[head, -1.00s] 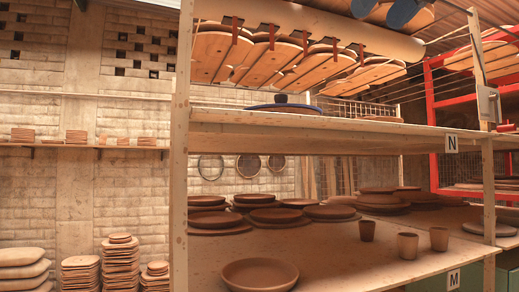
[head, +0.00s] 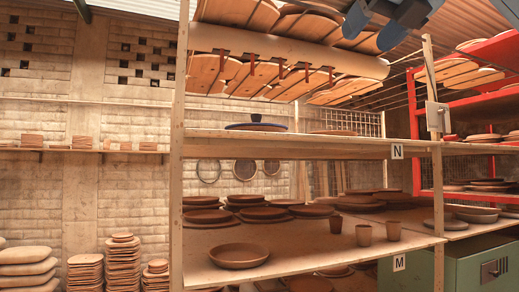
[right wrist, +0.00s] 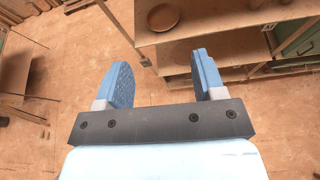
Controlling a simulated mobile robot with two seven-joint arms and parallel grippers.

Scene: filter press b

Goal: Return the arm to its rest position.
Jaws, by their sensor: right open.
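My left gripper is in neither view.
The wooden shelf unit (head: 290,145) holds a brown bowl (head: 239,255), several plates and several cups. A blue-rimmed lid (head: 256,124) lies on board N. A green cabinet (head: 475,265) stands at the right. Floor in front of the shelf is clear.

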